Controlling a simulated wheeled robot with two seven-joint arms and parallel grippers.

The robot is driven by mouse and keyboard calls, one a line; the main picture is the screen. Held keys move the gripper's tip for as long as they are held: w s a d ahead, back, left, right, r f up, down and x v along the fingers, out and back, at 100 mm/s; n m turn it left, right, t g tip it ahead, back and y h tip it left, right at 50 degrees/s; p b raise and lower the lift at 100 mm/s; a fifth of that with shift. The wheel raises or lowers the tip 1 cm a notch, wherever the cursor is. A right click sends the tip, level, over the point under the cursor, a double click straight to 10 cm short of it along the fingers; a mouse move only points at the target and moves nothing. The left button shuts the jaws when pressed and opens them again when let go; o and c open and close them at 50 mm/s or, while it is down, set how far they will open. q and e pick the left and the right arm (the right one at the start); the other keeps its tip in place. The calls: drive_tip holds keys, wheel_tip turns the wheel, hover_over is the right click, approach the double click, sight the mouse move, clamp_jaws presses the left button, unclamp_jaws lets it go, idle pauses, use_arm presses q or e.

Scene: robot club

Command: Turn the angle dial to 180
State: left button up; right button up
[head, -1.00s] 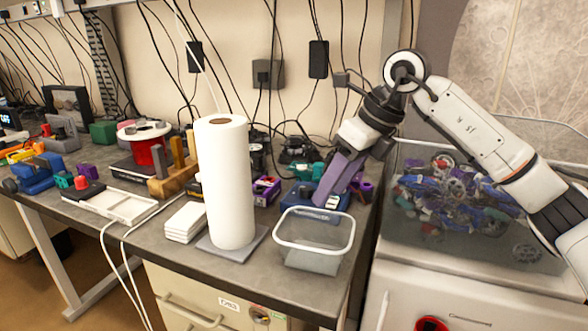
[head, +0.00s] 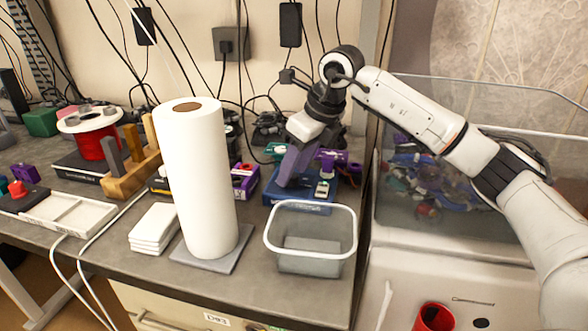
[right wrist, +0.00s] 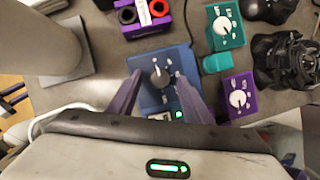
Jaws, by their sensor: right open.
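A blue box (right wrist: 160,98) with a round black dial (right wrist: 160,75) lies between and beyond my fingers in the right wrist view. Markings ring the dial but are too small to read. My left gripper is out of view.
A teal box (right wrist: 226,25) and a purple box (right wrist: 238,97), each with a white dial, stand right of the blue box. A paper towel roll (head: 197,180) and a clear bin (head: 311,240) stand in front. A clear tank (head: 400,195) is at the right.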

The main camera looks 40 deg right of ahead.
drive_tip(key=shift+w+f, duration=0.15)
drive_tip(key=shift+f, duration=0.2)
drive_tip(key=c, duration=1)
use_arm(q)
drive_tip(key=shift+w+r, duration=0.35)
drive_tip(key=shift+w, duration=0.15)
use_arm(e)
drive_tip(key=shift+c, duration=0.2)
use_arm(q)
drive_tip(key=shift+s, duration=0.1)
